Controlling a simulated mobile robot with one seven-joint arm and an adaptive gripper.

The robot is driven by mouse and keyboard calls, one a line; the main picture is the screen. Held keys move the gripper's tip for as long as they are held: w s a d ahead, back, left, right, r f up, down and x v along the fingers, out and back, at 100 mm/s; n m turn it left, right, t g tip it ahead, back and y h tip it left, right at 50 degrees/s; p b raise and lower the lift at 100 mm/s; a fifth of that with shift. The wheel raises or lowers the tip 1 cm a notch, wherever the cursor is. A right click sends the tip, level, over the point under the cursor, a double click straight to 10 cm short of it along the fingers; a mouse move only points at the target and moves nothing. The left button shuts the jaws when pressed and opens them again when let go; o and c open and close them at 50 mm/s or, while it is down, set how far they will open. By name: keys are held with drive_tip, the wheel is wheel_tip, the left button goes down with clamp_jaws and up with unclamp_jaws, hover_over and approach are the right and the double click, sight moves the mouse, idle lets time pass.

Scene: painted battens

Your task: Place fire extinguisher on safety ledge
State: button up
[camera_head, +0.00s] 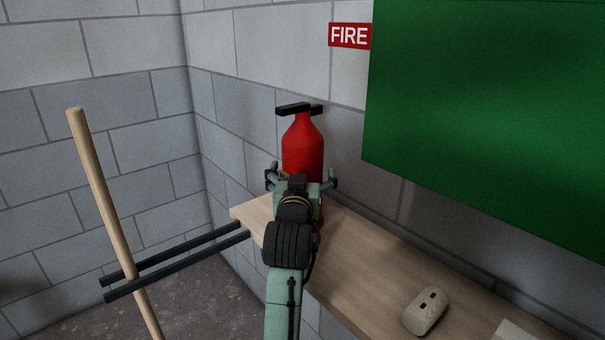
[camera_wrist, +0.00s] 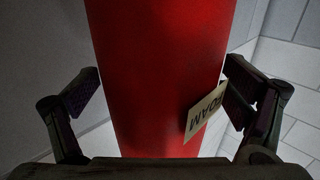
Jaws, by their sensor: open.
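The red fire extinguisher (camera_head: 303,146) with a black top handle stands upright at the far end of the wooden ledge (camera_head: 375,255), below the FIRE sign (camera_head: 349,36). My gripper (camera_head: 301,178) is in front of it, with its fingers spread to either side. In the wrist view the red body (camera_wrist: 155,70) fills the middle, between the two open fingers (camera_wrist: 160,95), with gaps at both sides.
A wooden pole (camera_head: 100,195) leans between two dark bars (camera_head: 180,260) at the left. A green board (camera_head: 490,110) hangs on the block wall. The ledge's middle is clear.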

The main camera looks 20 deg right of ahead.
drive_tip(key=b+v, duration=0.8)
drive_tip(key=v, duration=0.4)
drive_tip(key=shift+a+r, duration=0.1)
drive_tip(key=shift+r, duration=0.1)
